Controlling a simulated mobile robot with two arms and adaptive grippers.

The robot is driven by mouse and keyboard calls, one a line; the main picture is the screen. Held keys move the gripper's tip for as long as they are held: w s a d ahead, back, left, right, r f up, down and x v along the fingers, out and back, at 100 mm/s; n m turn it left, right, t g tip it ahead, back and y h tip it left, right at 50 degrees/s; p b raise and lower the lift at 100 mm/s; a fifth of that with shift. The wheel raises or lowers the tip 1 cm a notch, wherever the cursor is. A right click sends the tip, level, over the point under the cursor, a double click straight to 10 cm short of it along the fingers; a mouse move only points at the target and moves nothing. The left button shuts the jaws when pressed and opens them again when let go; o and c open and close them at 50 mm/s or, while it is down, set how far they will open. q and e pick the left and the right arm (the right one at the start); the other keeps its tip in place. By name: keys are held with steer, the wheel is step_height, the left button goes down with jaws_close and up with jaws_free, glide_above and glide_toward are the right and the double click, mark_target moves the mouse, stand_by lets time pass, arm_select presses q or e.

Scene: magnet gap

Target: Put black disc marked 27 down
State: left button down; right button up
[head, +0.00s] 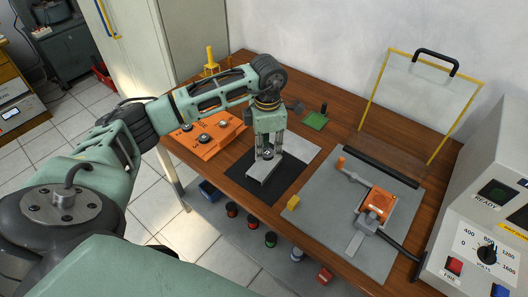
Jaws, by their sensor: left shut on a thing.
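My left gripper (268,153) points down over a grey metal block (262,176) on a black mat (237,174). Its fingers are shut on a small dark disc (267,154), largely hidden between them. The number on the disc is too small to read. I cannot tell whether the disc touches the block. My right gripper is not in view.
An orange tray (228,136) with several small round pieces stands left of the mat. A grey board (305,215) with an orange device (377,204) lies to the right. Behind it stands a clear yellow-edged shield (420,100). A control box (478,225) stands far right.

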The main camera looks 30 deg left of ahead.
mark_target(264, 150)
arm_select(q)
steer(key=shift+a+f, duration=0.4)
steer(key=shift+a, duration=0.1)
steer(key=shift+f+p, duration=0.7)
steer(key=shift+f, duration=1.25)
steer(key=c, duration=1.5)
jaws_free()
steer(key=shift+c, duration=0.2)
step_height(264, 150, up, 12)
steer(key=shift+r+b, duration=0.1)
steer(key=shift+b, duration=1)
